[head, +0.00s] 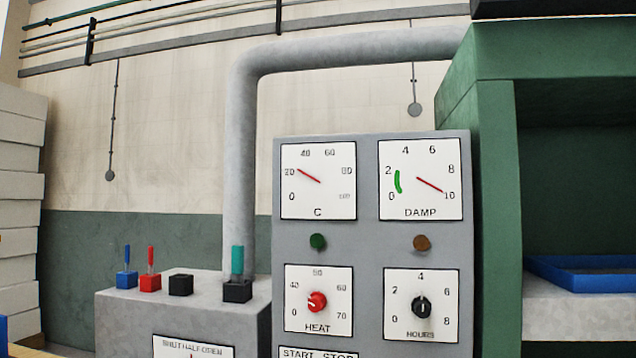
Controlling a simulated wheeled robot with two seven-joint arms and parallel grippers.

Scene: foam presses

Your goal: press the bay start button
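A grey control panel (371,145) stands in the middle of the head view. It carries a C dial (318,181), a DAMP dial (420,180), a red HEAT knob (317,301) and a black HOURS knob (421,307). A green round fitting (318,242) and a brown one (420,242) sit between dials and knobs. A START STOP label (318,353) is cut off by the bottom edge; any button below it is out of view. The C needle points near 20, the DAMP needle near 10. Neither gripper is in view.
A grey box (190,312) at left bears blue, red and teal levers and a black block. A thick grey pipe (241,160) rises behind it. A green press frame (497,180) with a blue tray (585,275) stands right. White slabs (20,190) are stacked far left.

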